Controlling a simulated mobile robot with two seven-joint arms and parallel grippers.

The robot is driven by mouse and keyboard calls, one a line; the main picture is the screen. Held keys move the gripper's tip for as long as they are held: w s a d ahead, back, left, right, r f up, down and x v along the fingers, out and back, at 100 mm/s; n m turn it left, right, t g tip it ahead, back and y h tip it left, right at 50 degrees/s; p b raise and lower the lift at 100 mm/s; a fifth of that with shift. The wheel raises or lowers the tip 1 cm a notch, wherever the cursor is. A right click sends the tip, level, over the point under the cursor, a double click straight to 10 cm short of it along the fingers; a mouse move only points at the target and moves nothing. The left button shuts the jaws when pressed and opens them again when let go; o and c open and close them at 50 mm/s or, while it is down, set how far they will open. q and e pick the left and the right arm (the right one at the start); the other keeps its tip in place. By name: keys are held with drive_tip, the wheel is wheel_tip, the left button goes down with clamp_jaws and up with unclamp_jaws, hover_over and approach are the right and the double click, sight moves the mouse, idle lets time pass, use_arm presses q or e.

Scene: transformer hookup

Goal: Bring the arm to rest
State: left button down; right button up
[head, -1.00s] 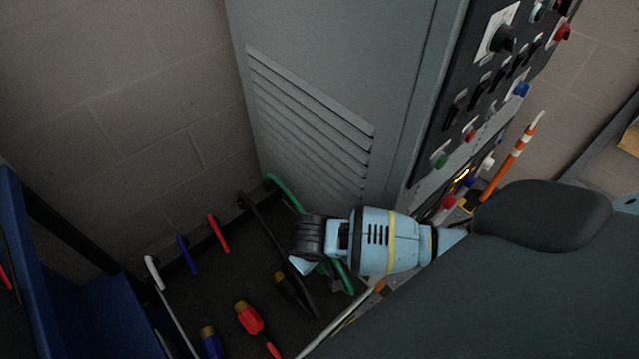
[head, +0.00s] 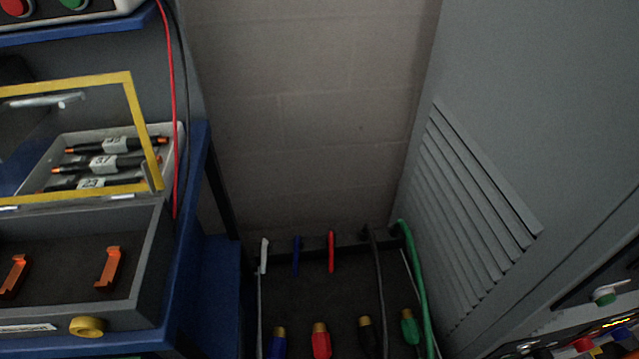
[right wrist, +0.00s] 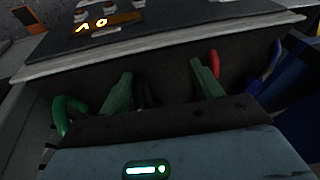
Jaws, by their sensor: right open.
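My right gripper (right wrist: 162,69) shows only in the right wrist view. Its two green fingers stand well apart with nothing gripped between them. A cabinet front with a dark lower face (right wrist: 170,62) lies beyond the fingers. A green cable (right wrist: 68,108) curves at the left, and a red cable (right wrist: 214,64) and a blue cable (right wrist: 266,62) are at the right. A black cable end is partly hidden behind the left finger. Neither gripper shows in the head view, and my left gripper is in no current view.
In the head view, a grey cabinet (head: 530,120) with louvres stands right. Plugs in blue, red (head: 321,342), black and green (head: 410,328) stand in a dark recess (head: 330,290). A blue workbench (head: 190,240) at left holds a yellow-framed lid (head: 70,90) and an open grey box (head: 150,270).

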drive_tip(key=s+d+r+t, duration=0.1)
drive_tip(key=s+d, duration=0.2)
drive_tip(key=s, duration=0.4)
drive_tip(key=s+d+r+m+t, duration=0.1)
drive_tip(key=s+d, duration=0.1)
drive_tip(key=s, duration=0.5)
drive_tip(key=s+d+r+t, duration=0.1)
drive_tip(key=s+d+t, duration=0.15)
drive_tip(key=s, duration=0.45)
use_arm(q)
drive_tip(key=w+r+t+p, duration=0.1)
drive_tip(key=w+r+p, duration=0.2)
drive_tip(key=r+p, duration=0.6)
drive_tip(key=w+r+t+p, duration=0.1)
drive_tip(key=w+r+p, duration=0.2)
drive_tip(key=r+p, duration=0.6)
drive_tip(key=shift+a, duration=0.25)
use_arm(e)
drive_tip(key=w+r+t, duration=0.1)
drive_tip(key=w+r, duration=0.2)
drive_tip(key=r, duration=0.6)
drive_tip(key=w+d+r, duration=0.1)
drive_tip(key=w+r, duration=0.2)
drive_tip(key=r, duration=0.6)
drive_tip(key=shift+w+t+h, duration=0.15)
drive_tip(key=shift+t+h, duration=0.15)
drive_tip(key=shift+t, duration=0.05)
